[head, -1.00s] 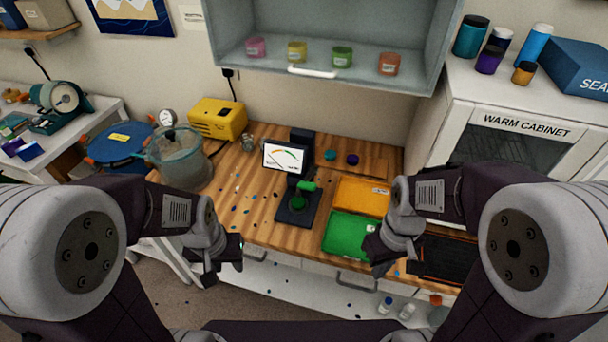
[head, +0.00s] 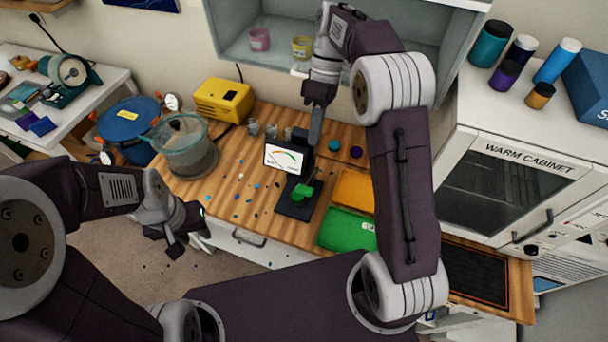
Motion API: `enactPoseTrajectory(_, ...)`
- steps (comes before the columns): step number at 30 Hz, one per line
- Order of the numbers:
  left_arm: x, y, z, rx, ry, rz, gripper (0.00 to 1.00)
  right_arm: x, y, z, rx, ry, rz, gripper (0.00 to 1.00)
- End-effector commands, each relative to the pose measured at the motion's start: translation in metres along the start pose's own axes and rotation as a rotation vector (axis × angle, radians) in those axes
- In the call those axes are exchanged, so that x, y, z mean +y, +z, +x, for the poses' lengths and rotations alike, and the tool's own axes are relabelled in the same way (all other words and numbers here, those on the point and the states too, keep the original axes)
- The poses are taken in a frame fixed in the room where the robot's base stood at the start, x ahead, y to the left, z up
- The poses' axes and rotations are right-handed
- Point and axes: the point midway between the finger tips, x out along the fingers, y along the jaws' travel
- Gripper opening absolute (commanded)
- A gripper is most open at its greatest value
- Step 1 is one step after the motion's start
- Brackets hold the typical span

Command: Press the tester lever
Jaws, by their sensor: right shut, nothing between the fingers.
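The tester (head: 285,158) stands on the wooden worktop, with a lit dial screen on a dark post and base. Its green part (head: 303,191), which looks like the lever end or sample, sits low in front of the post; I cannot separate the two. My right gripper (head: 315,132) is shut and empty, pointing down just above and behind the top of the tester. It partly hides the post; whether it touches is not clear. My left gripper (head: 180,238) hangs in front of the worktop's left part, away from the tester, and looks open and empty.
Orange tray (head: 354,190) and green tray (head: 345,231) lie right of the tester. A clear pot (head: 185,150) and yellow box (head: 222,100) stand left. The open wall cabinet (head: 270,60) hangs behind my raised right arm. Small chips litter the worktop.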

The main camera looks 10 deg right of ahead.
Motion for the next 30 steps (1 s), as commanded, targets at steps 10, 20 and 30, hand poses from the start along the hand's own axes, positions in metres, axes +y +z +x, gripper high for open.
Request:
enactPoseTrajectory(10, 0.0, 0.0, -0.001, 0.0, 0.0, 0.0, 0.36, -0.002, 0.001, 0.03, -0.003, -0.004, 0.0, 0.0)
enactPoseTrajectory(20, 0.0, -0.002, -0.015, 0.0, 0.0, 0.0, 0.36, -0.002, 0.001, 0.1, -0.004, -0.003, 0.0, 0.0)
enactPoseTrajectory(30, 0.001, -0.003, -0.028, 0.0, 0.0, 0.0, 0.36, -0.001, 0.0, 0.139, -0.001, 0.001, 0.0, 0.0)
